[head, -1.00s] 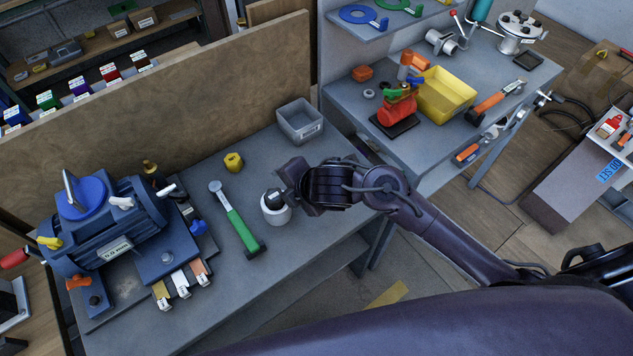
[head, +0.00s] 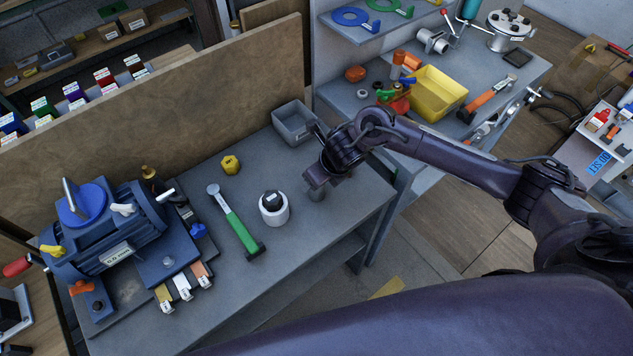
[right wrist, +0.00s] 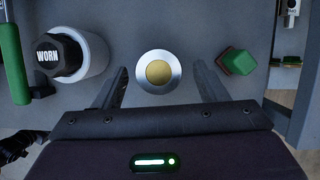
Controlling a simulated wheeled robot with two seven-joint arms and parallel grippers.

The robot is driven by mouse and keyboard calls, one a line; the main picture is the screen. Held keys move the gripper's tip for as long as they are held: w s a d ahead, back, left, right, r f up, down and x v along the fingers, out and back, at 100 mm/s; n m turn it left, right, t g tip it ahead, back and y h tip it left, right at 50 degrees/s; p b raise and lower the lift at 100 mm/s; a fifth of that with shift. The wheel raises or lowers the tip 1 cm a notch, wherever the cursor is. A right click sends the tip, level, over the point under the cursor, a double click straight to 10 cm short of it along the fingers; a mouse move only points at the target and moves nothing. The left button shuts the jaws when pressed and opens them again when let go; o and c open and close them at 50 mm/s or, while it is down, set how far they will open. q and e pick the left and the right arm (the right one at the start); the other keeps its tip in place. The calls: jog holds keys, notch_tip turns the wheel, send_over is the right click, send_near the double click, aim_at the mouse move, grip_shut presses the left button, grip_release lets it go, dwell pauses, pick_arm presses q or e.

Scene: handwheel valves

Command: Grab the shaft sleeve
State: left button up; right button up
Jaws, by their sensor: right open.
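A round metal part that looks like the shaft sleeve (right wrist: 158,72), with a bright steel rim and brass-coloured middle, stands on the bench in the right wrist view. In the head view a short grey cylinder, apparently the same sleeve (head: 316,193), shows partly below my right gripper (head: 318,180), which hides the rest. In the right wrist view my right gripper (right wrist: 160,88) is open, with one finger on each side of the sleeve and gaps between; whether it is down at the sleeve's height is hard to tell. My left gripper is not in view.
A white cup (head: 273,214) with a black cap marked WORN (right wrist: 59,55) stands left of the sleeve. A green block (right wrist: 237,62) sits right of the sleeve. A grey bin (head: 292,122) stands behind.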

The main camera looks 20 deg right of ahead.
jog(key=shift+x, duration=1.25)
jog(key=c, duration=1.2)
jog(key=shift+r, duration=0.1)
jog(key=shift+c, duration=0.2)
